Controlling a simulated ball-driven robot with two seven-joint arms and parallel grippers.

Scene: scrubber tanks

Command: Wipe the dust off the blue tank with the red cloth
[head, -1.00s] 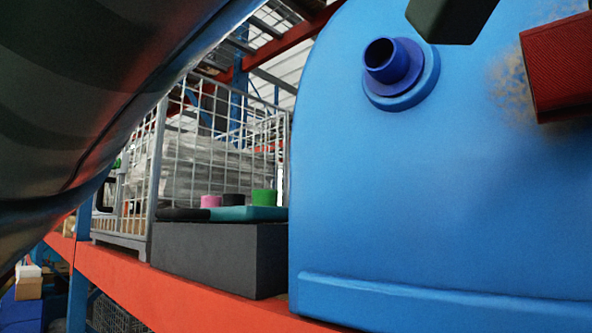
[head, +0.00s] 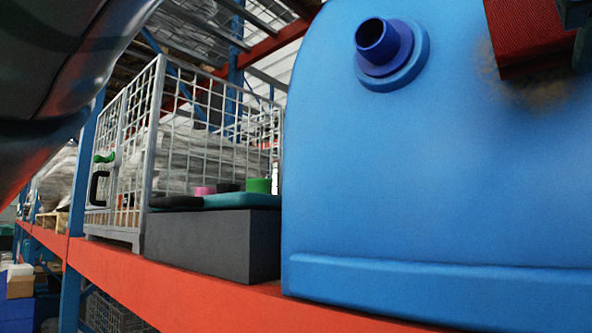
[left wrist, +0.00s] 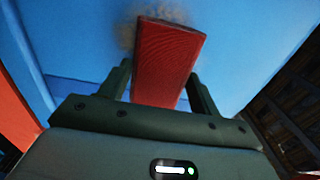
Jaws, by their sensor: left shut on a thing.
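The blue tank (head: 400,180) fills the right half of the head view, with a round dark blue port (head: 385,45) near its top left. A brownish dust patch (head: 540,92) shows on its face, just below and left of the red cloth (head: 530,38). In the left wrist view my left gripper (left wrist: 165,85) is shut on the red cloth (left wrist: 168,55), a flat-sided block. The dust (left wrist: 126,32) shows there beside the cloth's far end. The cloth overlaps the dust patch; I cannot tell whether it touches the tank. My right gripper is not in view.
A red-orange shelf beam (head: 180,295) runs under the tank. Left of the tank stands a dark grey box (head: 210,245) with a teal flat item (head: 240,201) and small coloured pieces on top. A wire mesh cage (head: 150,130) stands behind it.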

